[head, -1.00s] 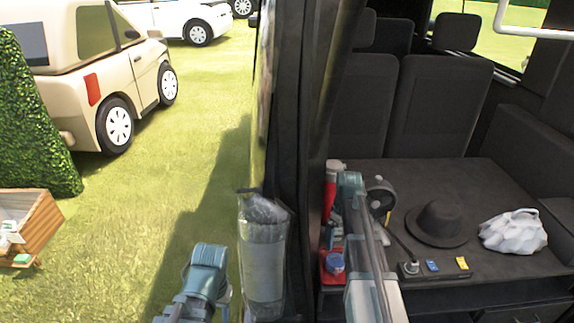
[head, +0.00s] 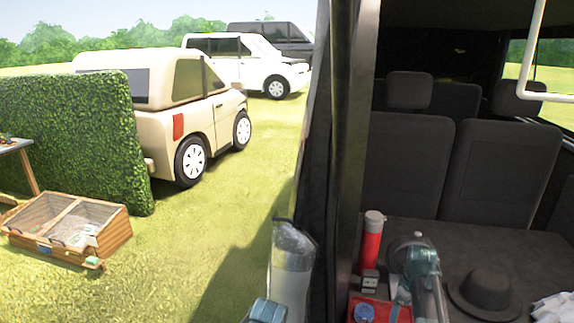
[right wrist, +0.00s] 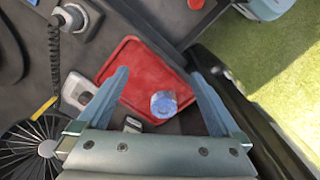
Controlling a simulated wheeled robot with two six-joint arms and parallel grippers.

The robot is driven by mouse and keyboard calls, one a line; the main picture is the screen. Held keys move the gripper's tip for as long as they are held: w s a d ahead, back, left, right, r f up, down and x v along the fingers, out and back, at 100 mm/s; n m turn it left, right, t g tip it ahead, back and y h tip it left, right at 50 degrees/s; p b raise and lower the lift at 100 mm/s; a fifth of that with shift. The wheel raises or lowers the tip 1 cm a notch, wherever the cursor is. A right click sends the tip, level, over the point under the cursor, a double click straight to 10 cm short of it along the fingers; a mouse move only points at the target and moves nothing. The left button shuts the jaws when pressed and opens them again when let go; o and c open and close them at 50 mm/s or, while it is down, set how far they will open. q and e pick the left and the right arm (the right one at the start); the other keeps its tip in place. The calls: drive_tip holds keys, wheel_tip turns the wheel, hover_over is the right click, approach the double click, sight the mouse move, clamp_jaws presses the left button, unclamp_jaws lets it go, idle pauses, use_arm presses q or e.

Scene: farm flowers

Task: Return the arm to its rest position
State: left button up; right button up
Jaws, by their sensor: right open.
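My right arm reaches into the vehicle's cargo area in the head view. In the right wrist view my right gripper (right wrist: 160,76) is open, its two fingers spread apart with nothing held between them. Beyond the fingers lies a red tray (right wrist: 140,62) with a blue-lidded round container (right wrist: 163,104) on it. The tray (head: 393,304) and the container (head: 363,313) also show at the bottom of the head view. Only a teal part of my left arm shows at the bottom edge of the head view; its gripper is out of sight.
A red cylinder (head: 371,242) stands behind the tray. A black hat (head: 484,293) and a white bundle (head: 553,307) lie on the cargo floor (head: 450,235). A dark door pillar (head: 345,150) and a clear bag (head: 291,270) stand left of my right arm. A wooden crate (head: 118,233) sits on the grass.

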use_arm(q)
drive_tip(key=shift+s+d+r+p, duration=0.1)
drive_tip(key=shift+s+r+p, duration=0.1)
drive_tip(key=shift+r+p, duration=0.25)
drive_tip(key=shift+s+d+r+p, duration=0.1)
drive_tip(key=shift+s+r+p, duration=0.05)
drive_tip(key=shift+r+p, duration=0.25)
use_arm(e)
drive_tip(key=s+a, duration=0.6)
drive_tip(key=a, duration=0.3)
drive_tip(key=s+a+r, duration=0.1)
drive_tip(key=s+a, duration=0.4)
drive_tip(key=a, duration=0.4)
drive_tip(key=s+a+r+h, duration=0.1)
drive_tip(key=s+a, duration=0.5)
drive_tip(key=a, duration=0.4)
drive_tip(key=shift+s+m, duration=0.35)
drive_tip(key=shift+m, duration=0.05)
drive_tip(key=shift+a, duration=0.1)
